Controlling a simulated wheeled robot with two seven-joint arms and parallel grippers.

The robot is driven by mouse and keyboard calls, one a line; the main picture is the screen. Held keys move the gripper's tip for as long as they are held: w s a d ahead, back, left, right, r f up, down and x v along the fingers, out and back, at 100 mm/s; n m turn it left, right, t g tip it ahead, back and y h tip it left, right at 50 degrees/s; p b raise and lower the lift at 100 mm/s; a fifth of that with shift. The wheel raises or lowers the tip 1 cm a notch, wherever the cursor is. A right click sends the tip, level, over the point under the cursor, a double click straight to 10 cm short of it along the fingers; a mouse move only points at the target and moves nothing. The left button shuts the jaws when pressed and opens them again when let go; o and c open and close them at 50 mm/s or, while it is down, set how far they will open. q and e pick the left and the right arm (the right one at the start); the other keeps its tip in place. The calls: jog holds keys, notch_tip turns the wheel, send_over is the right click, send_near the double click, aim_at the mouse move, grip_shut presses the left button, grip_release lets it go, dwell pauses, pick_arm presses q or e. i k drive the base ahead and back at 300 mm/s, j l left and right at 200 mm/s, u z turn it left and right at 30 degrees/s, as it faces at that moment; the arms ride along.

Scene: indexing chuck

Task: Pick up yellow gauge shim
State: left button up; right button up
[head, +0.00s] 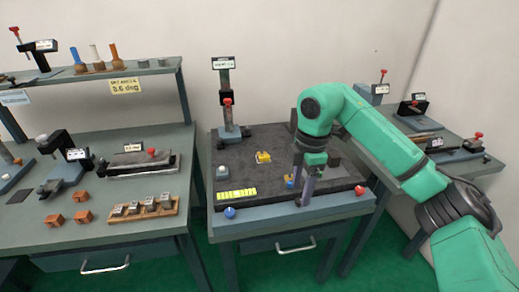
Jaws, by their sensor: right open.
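A small yellow piece (263,157), which looks like the gauge shim, lies on the dark mat (240,168) of the middle table. A flat yellow strip with dark marks (236,195) lies at the mat's front left. My right gripper (304,196) points down over the front right of the mat, to the right of and nearer than the yellow piece, and apart from it. Its fingers are open, and I see nothing held between them. A small blue and yellowish item (289,182) sits beside its left finger; its shape is unclear. My left gripper is out of view.
A stand with a red knob (228,105) rises at the mat's back left. Blue (230,212) and red (359,190) knobs sit at the front edge. The left bench holds orange blocks (82,217) and a wooden rack (144,209).

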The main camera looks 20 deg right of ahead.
aim_at(265, 157)
jog(key=i, duration=1.15)
